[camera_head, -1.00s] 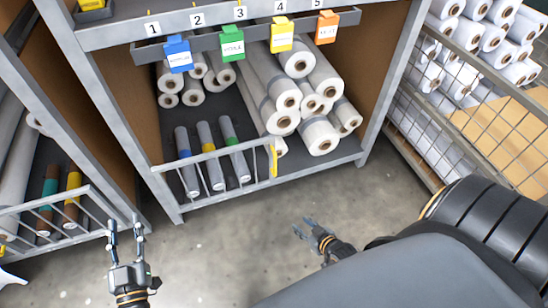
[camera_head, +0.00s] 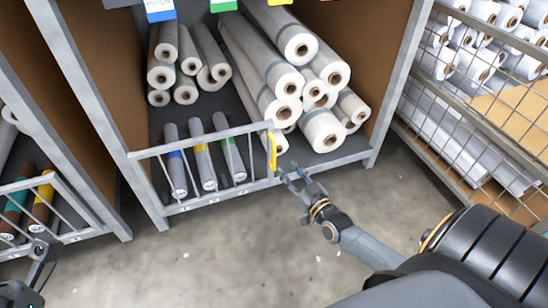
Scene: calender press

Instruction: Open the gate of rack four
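The grey barred gate (camera_head: 205,143) stands across the lower front of the middle rack (camera_head: 150,200). A yellow handle (camera_head: 272,152) sits upright at its right end, and the gate looks shut. I cannot read a rack number four on it. My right gripper (camera_head: 288,174) is just below and right of the yellow handle, with its fingers apart and nothing between them. It looks close to the handle but not around it. My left gripper (camera_head: 40,252) is at the lower left edge, partly cut off, and its opening is unclear.
Three grey rolls with coloured bands (camera_head: 203,160) stand behind the gate. Several white film rolls (camera_head: 300,85) lie to the right and above. A second barred rack front (camera_head: 70,225) is at left, a wire mesh cage (camera_head: 470,130) at right.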

